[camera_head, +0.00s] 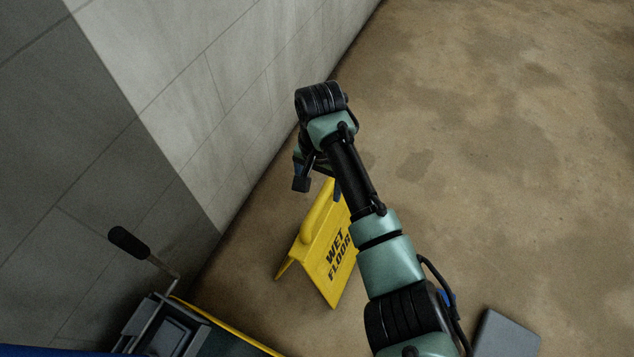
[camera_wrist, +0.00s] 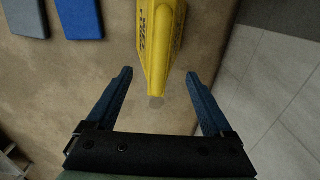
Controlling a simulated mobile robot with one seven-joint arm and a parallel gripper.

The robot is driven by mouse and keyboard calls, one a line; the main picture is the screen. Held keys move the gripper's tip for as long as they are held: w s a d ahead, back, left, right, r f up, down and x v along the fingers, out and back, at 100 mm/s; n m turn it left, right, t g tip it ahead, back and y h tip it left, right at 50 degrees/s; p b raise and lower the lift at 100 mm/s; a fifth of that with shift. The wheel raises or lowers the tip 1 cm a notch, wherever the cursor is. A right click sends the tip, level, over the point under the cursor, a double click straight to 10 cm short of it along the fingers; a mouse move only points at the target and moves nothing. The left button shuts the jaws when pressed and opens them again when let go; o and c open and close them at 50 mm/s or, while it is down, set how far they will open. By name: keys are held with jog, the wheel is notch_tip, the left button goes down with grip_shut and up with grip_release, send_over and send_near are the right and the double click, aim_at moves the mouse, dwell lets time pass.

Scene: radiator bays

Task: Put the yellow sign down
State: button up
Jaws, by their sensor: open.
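The yellow sign (camera_head: 328,254), lettered WET FLOOR, stands as a folded tent on the brown floor close to the tiled wall. My arm hides part of it in the head view. My gripper (camera_head: 318,190) is above the sign's upper end in the head view. In the wrist view the sign (camera_wrist: 160,45) points in from the top, and its near end lies between and just beyond my gripper's fingertips (camera_wrist: 158,75). The fingers are spread wide, with a gap on both sides of the sign. They do not appear to touch it.
A tiled wall (camera_head: 230,75) runs along the left. A cart with a black-handled lever (camera_head: 130,243) stands at the lower left. A grey slab (camera_head: 506,335) lies at the lower right. A blue pad (camera_wrist: 78,18) and a grey pad (camera_wrist: 26,17) show in the wrist view. The floor at right is clear.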

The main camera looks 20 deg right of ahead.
jog(key=shift+r, duration=0.2)
jog(key=w+a+r+n+t, duration=0.2)
jog(key=w+a+r+t, duration=0.15)
jog(key=r, duration=0.25)
jog(key=w+a+r+n+t+y, duration=0.1)
jog(key=w+a+r+t, duration=0.3)
jog(key=r, duration=0.3)
jog(key=w+a+r+n+t, duration=0.2)
jog(key=w+a+r, duration=0.1)
jog(key=w+r, duration=0.3)
jog(key=s+a+r+n+t+y, duration=0.1)
jog(key=a+r+t, duration=0.15)
jog(key=r, duration=0.75)
jog(key=a+r+n+t, duration=0.15)
jog(key=r+t, duration=0.25)
jog(key=r, duration=0.5)
jog(key=s+d+r+n+t+h, duration=0.1)
jog(key=s+r+t+h, duration=0.1)
jog(key=s+r+t, duration=0.9)
jog(key=s+r, duration=1)
jog(key=r, duration=0.3)
jog(key=shift+s+d+r, duration=0.15)
jog(key=shift+d+r, duration=0.05)
jog(key=shift+r, duration=0.1)
jog(key=shift+n, duration=0.25)
notch_tip(320, 180, up, 32)
jog(key=p, duration=3.1)
jog(key=shift+f+p, duration=0.15)
jog(key=shift+p, duration=0.2)
